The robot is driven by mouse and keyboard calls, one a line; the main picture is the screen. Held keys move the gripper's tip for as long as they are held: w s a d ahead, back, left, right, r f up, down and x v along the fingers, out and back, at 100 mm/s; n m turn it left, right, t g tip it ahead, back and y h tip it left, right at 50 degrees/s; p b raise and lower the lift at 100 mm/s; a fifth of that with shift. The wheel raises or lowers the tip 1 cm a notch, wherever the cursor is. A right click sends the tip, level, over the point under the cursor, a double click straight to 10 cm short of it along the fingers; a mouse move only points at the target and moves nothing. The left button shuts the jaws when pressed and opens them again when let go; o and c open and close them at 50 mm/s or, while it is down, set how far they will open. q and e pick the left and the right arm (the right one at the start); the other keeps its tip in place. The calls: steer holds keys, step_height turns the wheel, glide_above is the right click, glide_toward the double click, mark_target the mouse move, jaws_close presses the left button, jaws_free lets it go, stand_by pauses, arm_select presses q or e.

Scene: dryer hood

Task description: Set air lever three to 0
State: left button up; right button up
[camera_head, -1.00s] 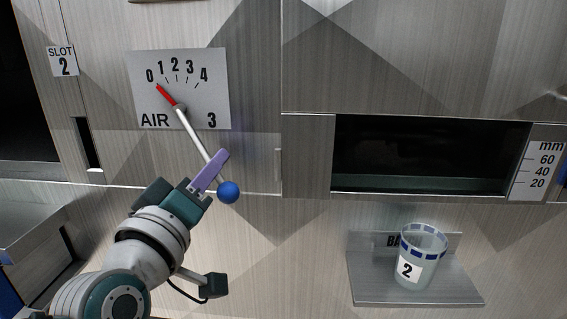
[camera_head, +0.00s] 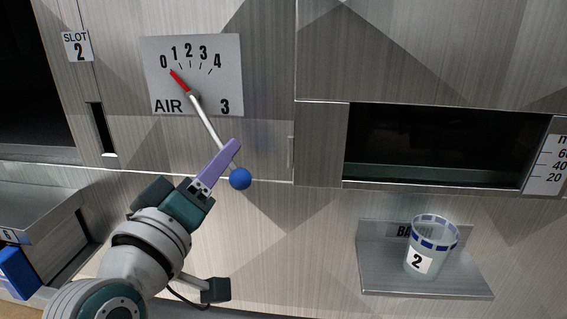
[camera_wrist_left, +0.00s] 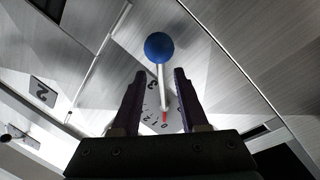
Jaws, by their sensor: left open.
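Air lever three is a silver rod (camera_head: 208,122) with a red pointer tip (camera_head: 179,80) and a blue ball knob (camera_head: 240,179). It pivots on the AIR 3 dial plate (camera_head: 225,75). The red tip points at the 0 mark. My left gripper (camera_head: 228,158) is at the lower part of the rod, close to the knob. In the left wrist view, the open fingers (camera_wrist_left: 157,95) stand on either side of the rod, with gaps, and the blue knob (camera_wrist_left: 159,47) shows beyond them. My right gripper is not in view.
A cup marked 2 (camera_head: 421,262) stands on a small shelf (camera_head: 460,284) at right. A dark slot opening (camera_head: 430,140) with a mm scale (camera_head: 546,165) is above it. A slot 2 label (camera_head: 76,46) is at upper left. A blue object (camera_head: 18,271) sits at lower left.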

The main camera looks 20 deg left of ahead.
arm_select(q)
steer(key=s, duration=0.7)
steer(key=shift+d+f, duration=0.4)
steer(key=shift+s, duration=0.1)
